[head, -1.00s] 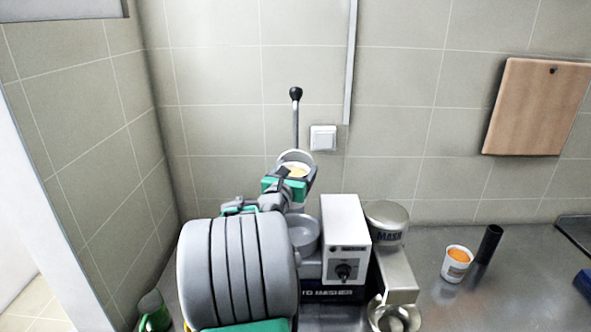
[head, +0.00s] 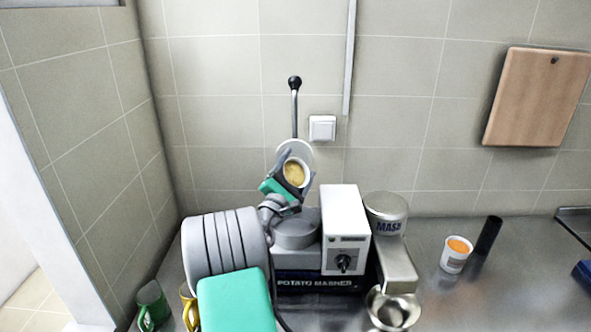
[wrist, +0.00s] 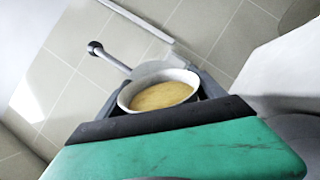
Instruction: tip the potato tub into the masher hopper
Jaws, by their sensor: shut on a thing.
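A small white tub (head: 294,173) with yellow contents is held up by my gripper (head: 291,180), above the left part of the potato masher (head: 320,284). The tub's mouth leans toward the head camera and the contents are still inside. In the wrist view the tub (wrist: 184,76) sits between the two grey fingers of my gripper (wrist: 165,96), which is shut on it. A grey round part (head: 296,232) of the masher, perhaps the hopper, is below the tub; its opening cannot be made out. A pale disc (head: 301,148) and a black-knobbed lever (head: 295,100) show behind the tub.
The masher's white control box (head: 343,232) is right of my gripper, beside a steel MASH canister (head: 387,228) and a metal cup (head: 378,303). A tub with orange contents (head: 453,266) and a black cylinder (head: 488,236) stand right. Green (head: 152,300) and yellow (head: 187,305) mugs are at left.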

